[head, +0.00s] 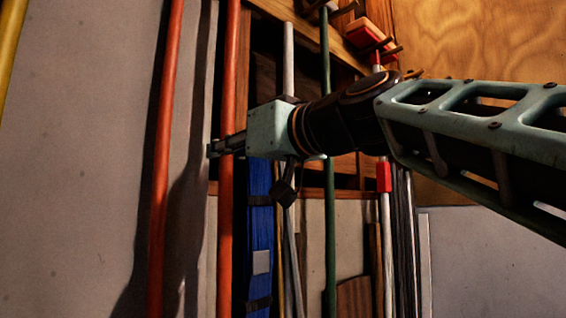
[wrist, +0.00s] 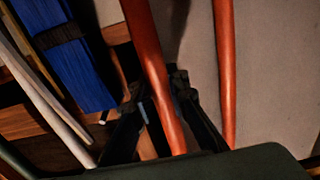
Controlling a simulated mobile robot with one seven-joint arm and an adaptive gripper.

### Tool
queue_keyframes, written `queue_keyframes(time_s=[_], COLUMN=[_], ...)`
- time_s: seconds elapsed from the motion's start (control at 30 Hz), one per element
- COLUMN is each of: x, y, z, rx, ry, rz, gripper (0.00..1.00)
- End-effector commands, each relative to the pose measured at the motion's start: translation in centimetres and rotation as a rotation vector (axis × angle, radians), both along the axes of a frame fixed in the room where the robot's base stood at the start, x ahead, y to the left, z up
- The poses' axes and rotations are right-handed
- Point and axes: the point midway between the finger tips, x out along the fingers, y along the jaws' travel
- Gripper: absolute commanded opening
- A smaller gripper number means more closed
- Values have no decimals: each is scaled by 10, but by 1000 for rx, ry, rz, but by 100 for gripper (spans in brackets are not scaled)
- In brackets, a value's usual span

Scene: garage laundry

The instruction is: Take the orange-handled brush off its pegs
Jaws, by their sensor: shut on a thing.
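Two long orange handles stand upright in the head view. My gripper (head: 226,146) is shut around the right orange handle (head: 228,75), partway up its length. In the wrist view the held handle (wrist: 143,35) runs down between the two dark fingers of my gripper (wrist: 157,98). The other orange handle (head: 165,150) stands to the left, apart from my gripper; it also shows in the wrist view (wrist: 225,60). The top of the held handle is out of view, so neither its brush head nor its pegs show.
A blue bundle with dark straps (head: 261,220) hangs close behind my gripper. A green pole (head: 329,220) and a red-headed tool (head: 365,31) on wooden pegs are to the right. A yellow pole (head: 9,40) is far left. Plain grey wall (head: 80,150) is at left.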

Motion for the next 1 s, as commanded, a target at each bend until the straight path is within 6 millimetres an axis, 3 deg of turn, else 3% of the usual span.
queue_keyframes(time_s=[0.3, 1.0], x=[0, -76], y=[0, -134], z=[51, 47], rx=[1, 3], ry=[-3, -4], rz=[-1, -1], gripper=[0, 0])
